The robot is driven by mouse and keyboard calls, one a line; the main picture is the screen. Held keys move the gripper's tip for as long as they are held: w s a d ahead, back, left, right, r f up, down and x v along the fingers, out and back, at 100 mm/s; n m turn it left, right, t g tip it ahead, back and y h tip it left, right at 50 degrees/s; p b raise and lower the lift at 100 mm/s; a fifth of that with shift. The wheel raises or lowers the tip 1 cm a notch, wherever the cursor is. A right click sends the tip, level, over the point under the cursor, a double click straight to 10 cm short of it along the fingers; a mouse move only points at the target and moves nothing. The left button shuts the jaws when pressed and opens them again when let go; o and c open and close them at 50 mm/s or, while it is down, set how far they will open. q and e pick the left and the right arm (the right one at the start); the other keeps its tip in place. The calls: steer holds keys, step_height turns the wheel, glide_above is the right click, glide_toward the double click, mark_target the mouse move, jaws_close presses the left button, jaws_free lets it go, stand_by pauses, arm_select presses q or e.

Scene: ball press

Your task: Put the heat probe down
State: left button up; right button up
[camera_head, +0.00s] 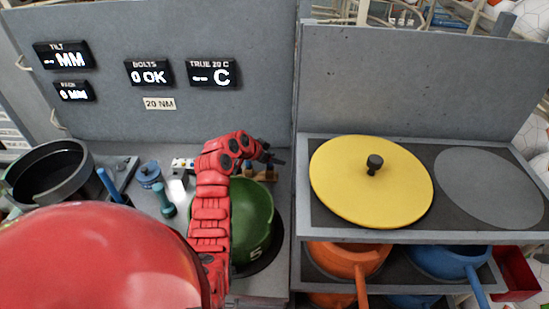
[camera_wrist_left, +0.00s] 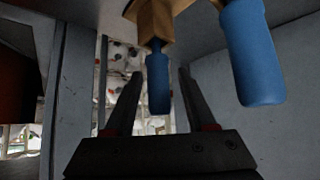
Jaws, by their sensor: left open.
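In the left wrist view my left gripper (camera_wrist_left: 160,74) is open. A slim blue handle (camera_wrist_left: 158,85) set in a tan block (camera_wrist_left: 154,20) shows between its fingers, and they do not grip it. A thicker blue handle (camera_wrist_left: 252,55) is to its right, outside the fingers. I cannot tell for sure which handle is the heat probe. My right gripper is not in view.
A dark open pot (camera_head: 52,175), a blue rod (camera_head: 110,185) and a teal dumbbell-shaped tool (camera_head: 163,198) are left of my arm. A yellow lid (camera_head: 365,185) lies on the right shelf top (camera_head: 440,235). A tall grey panel (camera_head: 230,75) stands behind.

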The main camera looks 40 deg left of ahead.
arm_select(q)
steer(key=shift+s+r, duration=0.15)
steer(key=shift+r, duration=0.05)
steer(key=b+v, duration=0.4)
steer(key=v, duration=0.7)
steer(key=shift+s+r, duration=0.2)
steer(key=shift+a, duration=0.1)
